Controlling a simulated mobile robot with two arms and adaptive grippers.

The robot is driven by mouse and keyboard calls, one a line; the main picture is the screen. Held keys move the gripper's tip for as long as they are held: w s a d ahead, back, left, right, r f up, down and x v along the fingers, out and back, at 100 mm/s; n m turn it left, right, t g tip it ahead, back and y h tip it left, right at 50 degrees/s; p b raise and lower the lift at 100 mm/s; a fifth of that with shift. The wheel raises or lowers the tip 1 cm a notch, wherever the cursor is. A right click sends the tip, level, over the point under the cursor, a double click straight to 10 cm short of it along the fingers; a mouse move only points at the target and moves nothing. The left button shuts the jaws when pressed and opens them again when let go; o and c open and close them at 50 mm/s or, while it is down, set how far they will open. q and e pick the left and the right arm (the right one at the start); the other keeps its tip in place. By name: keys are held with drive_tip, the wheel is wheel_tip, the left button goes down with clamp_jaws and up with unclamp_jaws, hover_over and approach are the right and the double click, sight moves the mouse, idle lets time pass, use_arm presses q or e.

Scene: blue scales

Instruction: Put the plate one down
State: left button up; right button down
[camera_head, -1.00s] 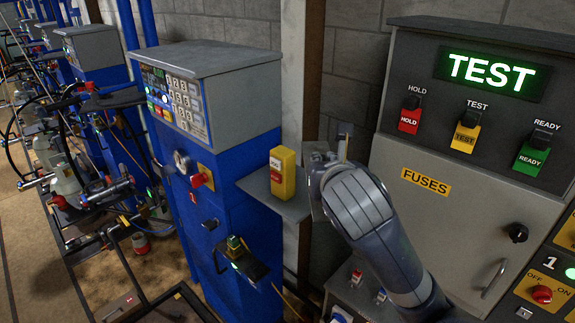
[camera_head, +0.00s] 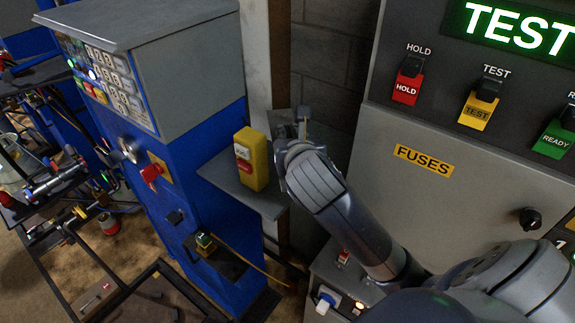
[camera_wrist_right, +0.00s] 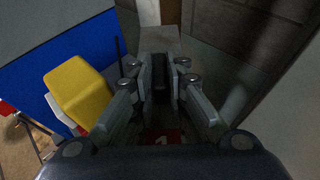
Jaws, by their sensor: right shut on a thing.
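My right gripper (camera_head: 290,132) is beside the small grey shelf (camera_head: 262,200), just right of the yellow box on it. In the right wrist view its fingers (camera_wrist_right: 165,85) are close together around something dark and narrow. A red patch with a white mark like a "1" (camera_wrist_right: 160,138) shows low between the fingers, and I take it to be part of plate one. Most of the plate is hidden by the fingers and the hand. I cannot tell whether it touches the shelf. My left gripper is not in view.
A yellow box with a red button (camera_head: 252,160) stands on the shelf close to my right gripper. The blue machine (camera_head: 190,190) with a keypad is at left. The grey fuse cabinet (camera_head: 400,190) is close at right. A dark block wall is behind.

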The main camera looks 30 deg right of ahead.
drive_tip(key=f, duration=0.2)
drive_tip(key=w+f, duration=0.1)
drive_tip(key=f, duration=0.1)
drive_tip(key=shift+d, duration=0.2)
drive_tip(key=shift+a+f, duration=0.15)
drive_tip(key=shift+f, duration=0.4)
drive_tip(key=shift+s+f, duration=0.2)
drive_tip(key=shift+f, duration=0.95)
drive_tip(key=shift+w+f+p, duration=0.1)
drive_tip(key=shift+f+p, duration=0.2)
drive_tip(key=shift+f, duration=0.6)
drive_tip(key=c, duration=1.9)
unclamp_jaws()
drive_tip(key=shift+f, duration=0.15)
drive_tip(key=o, duration=0.3)
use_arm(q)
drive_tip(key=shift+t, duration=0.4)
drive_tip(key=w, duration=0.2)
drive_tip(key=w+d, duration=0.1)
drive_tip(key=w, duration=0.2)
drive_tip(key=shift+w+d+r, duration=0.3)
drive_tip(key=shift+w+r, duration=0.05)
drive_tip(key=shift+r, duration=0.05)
